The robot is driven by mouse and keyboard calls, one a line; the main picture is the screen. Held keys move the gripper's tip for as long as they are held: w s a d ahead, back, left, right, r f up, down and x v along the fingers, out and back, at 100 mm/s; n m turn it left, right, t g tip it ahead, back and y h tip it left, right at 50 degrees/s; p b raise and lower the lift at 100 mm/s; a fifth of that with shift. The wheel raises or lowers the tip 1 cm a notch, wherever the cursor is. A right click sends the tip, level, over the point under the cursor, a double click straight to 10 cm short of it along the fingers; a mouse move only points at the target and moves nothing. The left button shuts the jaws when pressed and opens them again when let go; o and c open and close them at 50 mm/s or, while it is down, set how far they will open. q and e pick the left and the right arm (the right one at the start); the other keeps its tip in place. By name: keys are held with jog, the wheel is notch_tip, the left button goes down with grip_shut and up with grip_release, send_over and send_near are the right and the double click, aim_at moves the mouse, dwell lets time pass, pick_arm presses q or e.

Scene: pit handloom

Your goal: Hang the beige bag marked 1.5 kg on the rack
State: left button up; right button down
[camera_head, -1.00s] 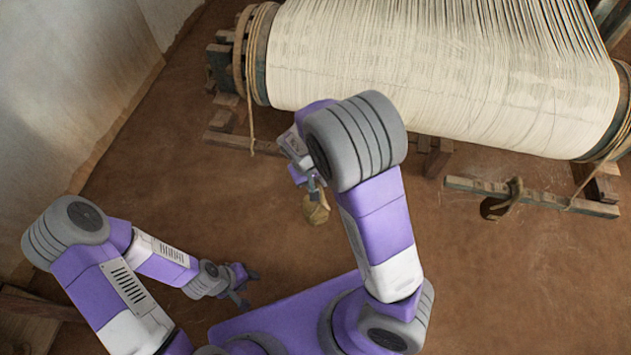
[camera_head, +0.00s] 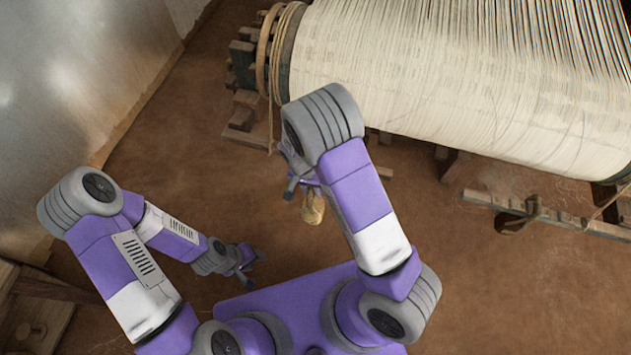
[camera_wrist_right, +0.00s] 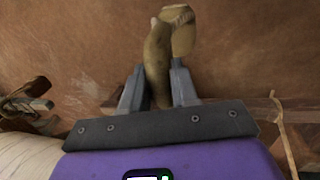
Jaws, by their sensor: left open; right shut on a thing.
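The beige bag (camera_head: 312,206) hangs below my right gripper (camera_head: 300,185) in the head view, over bare floor. In the right wrist view the bag (camera_wrist_right: 166,55) is between the two fingers of my right gripper (camera_wrist_right: 160,88), which is shut on it. No weight mark can be read on the bag. My left gripper (camera_head: 250,262) is open and empty at the lower left of the head view, apart from the bag. I cannot make out the rack for certain in these views.
The loom's large warp roll (camera_head: 430,80) with cream threads fills the upper right. A wooden bar (camera_head: 545,212) with a dark loop lies right of centre. A wooden piece (camera_head: 40,310) stands at the lower left. The brown floor (camera_head: 190,150) between wall and loom is clear.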

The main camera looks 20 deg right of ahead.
aim_at(307, 200)
jog(key=shift+s+a+r, duration=0.1)
jog(key=shift+s+a, duration=0.55)
jog(key=shift+s, duration=0.3)
jog(key=shift+s+a, duration=0.65)
jog(key=shift+s, duration=0.25)
jog(key=s+a+p, duration=0.1)
jog(key=s+a, duration=0.4)
jog(key=s, duration=0.3)
jog(key=shift+s+a+r+p, duration=0.2)
jog(key=shift+a+r+p, duration=0.1)
jog(key=shift+r+p, duration=0.15)
